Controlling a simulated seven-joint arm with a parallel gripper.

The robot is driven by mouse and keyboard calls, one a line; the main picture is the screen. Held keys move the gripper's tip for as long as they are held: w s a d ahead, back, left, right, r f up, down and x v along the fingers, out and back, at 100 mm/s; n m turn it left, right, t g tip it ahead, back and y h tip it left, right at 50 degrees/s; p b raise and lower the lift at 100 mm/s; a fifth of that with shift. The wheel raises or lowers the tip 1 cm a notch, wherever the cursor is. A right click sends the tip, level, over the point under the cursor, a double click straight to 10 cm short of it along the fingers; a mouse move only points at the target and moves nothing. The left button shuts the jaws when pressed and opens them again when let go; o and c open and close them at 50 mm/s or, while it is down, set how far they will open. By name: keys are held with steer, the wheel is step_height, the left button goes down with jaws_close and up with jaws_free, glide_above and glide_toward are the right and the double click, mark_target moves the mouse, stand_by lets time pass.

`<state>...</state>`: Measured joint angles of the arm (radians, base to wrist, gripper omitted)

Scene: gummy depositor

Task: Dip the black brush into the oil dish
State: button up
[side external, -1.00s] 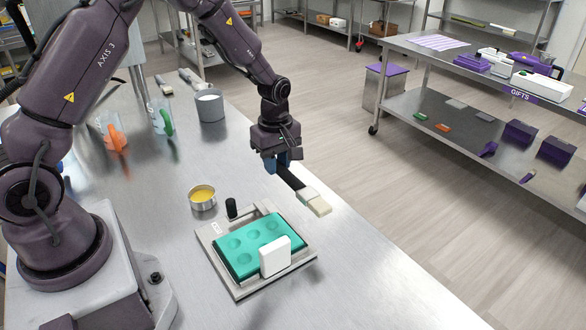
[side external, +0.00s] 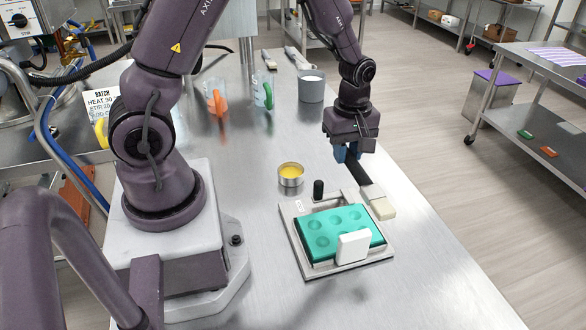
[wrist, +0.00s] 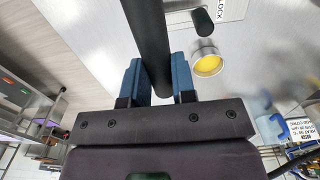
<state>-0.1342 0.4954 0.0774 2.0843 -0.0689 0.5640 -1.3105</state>
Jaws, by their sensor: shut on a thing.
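My gripper (side external: 347,155) is shut on the black handle of the brush (side external: 357,174). The brush slants down to the right, ending in pale bristles (side external: 381,208) beside the green mold. In the wrist view the dark handle (wrist: 147,35) runs between my blue fingers (wrist: 157,82); the bristles are out of that view. The oil dish (side external: 291,175), a small round metal tin with yellow oil, stands on the steel table, left of my gripper. It also shows in the wrist view (wrist: 208,64), right of the fingers. The bristles are apart from the dish.
A green mold (side external: 330,229) with round hollows lies in a metal frame (side external: 299,262) with a black knob (side external: 318,188). A white block (side external: 353,247) stands at its front. A grey pot (side external: 311,88) and orange- and green-handled jugs stand farther back. The front table is clear.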

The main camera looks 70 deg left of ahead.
step_height(320, 180, up, 16)
steer(key=g+y, duration=0.1)
steer(key=y, duration=0.2)
steer(key=s+a+n+g+y, duration=0.3)
steer(key=s+a+g, duration=0.15)
steer(key=a, duration=0.45)
steer(key=s+a+n+g+y, duration=0.3)
steer(key=a+g, duration=0.2)
steer(key=a, duration=0.4)
step_height(320, 180, down, 14)
steer(key=shift+r+y, duration=0.25)
steer(key=shift+y, duration=0.05)
steer(key=shift+w, duration=0.1)
steer(key=shift+r, duration=0.1)
stand_by(0.7)
steer(key=shift+a+r, duration=0.45)
steer(key=shift+r, duration=0.45)
steer(key=shift+a+r, duration=0.45)
steer(key=shift+r, duration=0.4)
